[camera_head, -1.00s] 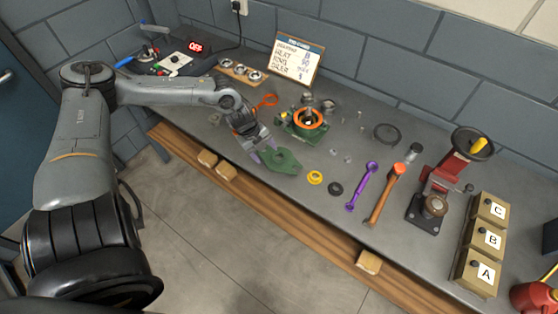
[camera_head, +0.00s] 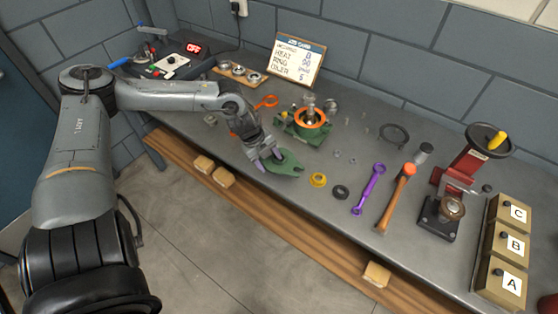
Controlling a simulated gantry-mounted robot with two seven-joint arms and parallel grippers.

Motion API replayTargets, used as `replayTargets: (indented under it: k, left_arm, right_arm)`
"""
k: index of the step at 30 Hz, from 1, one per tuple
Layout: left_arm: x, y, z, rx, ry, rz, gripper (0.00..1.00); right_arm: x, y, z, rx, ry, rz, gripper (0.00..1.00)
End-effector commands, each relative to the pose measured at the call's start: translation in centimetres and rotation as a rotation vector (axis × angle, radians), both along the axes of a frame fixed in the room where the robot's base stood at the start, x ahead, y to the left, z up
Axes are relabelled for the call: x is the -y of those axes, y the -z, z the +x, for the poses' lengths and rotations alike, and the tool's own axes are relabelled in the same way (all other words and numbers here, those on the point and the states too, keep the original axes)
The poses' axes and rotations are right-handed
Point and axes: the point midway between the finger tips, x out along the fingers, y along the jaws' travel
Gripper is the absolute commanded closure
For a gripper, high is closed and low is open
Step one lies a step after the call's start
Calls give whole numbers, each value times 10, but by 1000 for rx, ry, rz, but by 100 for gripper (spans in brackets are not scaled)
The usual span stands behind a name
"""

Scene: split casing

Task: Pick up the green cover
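The green cover (camera_head: 287,165) is a flat, dark green plate lying on the grey bench near its front edge. My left gripper (camera_head: 270,160) is at the cover's left end, with its purple-grey fingertips apart, one on each side of that end. I cannot tell whether the fingers touch the cover. The green casing base (camera_head: 295,133) with an orange ring (camera_head: 311,117) stands just behind the cover. My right gripper is not in view.
A yellow ring (camera_head: 318,180), a black ring (camera_head: 341,191), a purple wrench (camera_head: 369,190) and an orange-headed hammer (camera_head: 397,198) lie to the right. A red press (camera_head: 460,170) and boxes marked A (camera_head: 503,282), B and C stand farther right. A sign (camera_head: 297,62) stands behind.

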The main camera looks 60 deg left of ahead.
Motion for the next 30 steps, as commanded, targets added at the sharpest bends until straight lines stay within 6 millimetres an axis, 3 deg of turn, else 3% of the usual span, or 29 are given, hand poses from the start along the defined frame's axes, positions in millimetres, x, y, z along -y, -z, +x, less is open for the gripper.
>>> replayTargets:
  k: [1,11,23,30]
  left_arm:
    - [0,0,0,0,0,0,48]
    - [0,1,-1,-1,-1,0,99]
    - [0,-2,1,2,-1,1,100]
    - [0,-14,2,5,-1,0,100]
  right_arm:
    - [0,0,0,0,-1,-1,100]
    - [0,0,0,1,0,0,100]
    - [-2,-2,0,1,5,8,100]
    - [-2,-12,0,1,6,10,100]
